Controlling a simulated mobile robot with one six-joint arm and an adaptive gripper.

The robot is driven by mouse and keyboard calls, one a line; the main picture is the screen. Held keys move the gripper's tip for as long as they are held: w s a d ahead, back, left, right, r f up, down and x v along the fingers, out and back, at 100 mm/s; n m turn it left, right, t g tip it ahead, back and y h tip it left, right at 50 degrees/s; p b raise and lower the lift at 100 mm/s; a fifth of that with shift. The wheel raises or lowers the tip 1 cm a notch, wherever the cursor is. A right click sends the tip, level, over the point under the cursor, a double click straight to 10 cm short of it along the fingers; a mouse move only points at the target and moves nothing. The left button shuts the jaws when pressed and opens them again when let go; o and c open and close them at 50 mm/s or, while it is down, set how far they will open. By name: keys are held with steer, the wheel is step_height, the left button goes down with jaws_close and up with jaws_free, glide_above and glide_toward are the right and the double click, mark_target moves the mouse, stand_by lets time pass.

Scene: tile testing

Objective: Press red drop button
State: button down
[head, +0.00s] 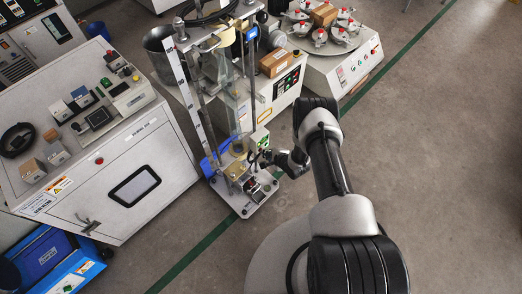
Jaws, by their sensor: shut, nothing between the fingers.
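A tall drop-test stand (190,88) with upright posts and a scale stands left of my arm, on a pale base plate (246,209). A small white box with green marks (261,138) is fixed low on it. A small red spot (267,188) shows among the parts near the base; I cannot tell if it is the drop button. My gripper (257,161) reaches in from the right, low beside the stand, just below the white box. It is shut and empty. It is small and dark here, and I cannot tell whether it touches anything.
A white cabinet (182,160) with boxes and instruments on top stands at left. A blue tool case (45,255) sits below it. A control unit (285,97) and a round-table machine (348,72) stand behind. Open floor (450,150) lies to the right.

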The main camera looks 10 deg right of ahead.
steer(key=shift+s+d, duration=0.35)
steer(key=shift+s, duration=0.2)
steer(key=shift+d, duration=0.1)
steer(key=s+d, duration=0.1)
steer(key=s, duration=0.1)
steer(key=s+d+p, duration=0.1)
steer(key=s, duration=0.1)
steer(key=shift+d, duration=0.4)
stand_by(0.5)
